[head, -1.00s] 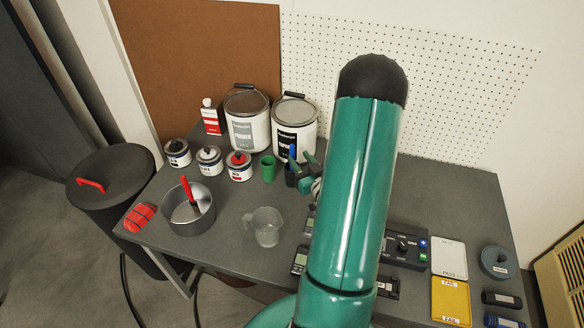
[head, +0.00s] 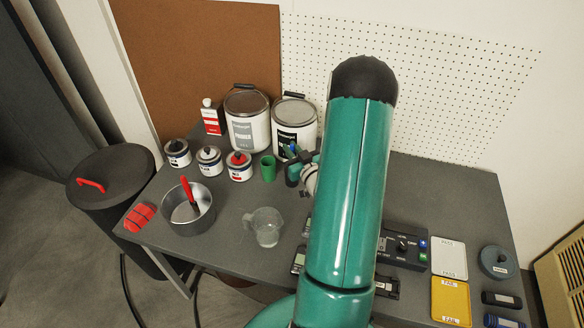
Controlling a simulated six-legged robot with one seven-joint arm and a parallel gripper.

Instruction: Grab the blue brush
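The blue brush (head: 294,147) shows only as a small blue piece of handle at the back of the table, in front of the right-hand large paint can. My gripper (head: 291,153) is right at the brush, with its green fingers around or beside the handle. The fingers are small and partly overlapped, so I cannot tell whether they are closed on it. My own green arm hides the area to the right of the gripper.
A green cup (head: 268,168) stands just left of the gripper. Two large paint cans (head: 247,130) stand behind. Small cans (head: 239,167), a metal pot (head: 187,218) with a red-handled tool and a clear jug (head: 264,227) stand left. A control box (head: 404,246) is at right.

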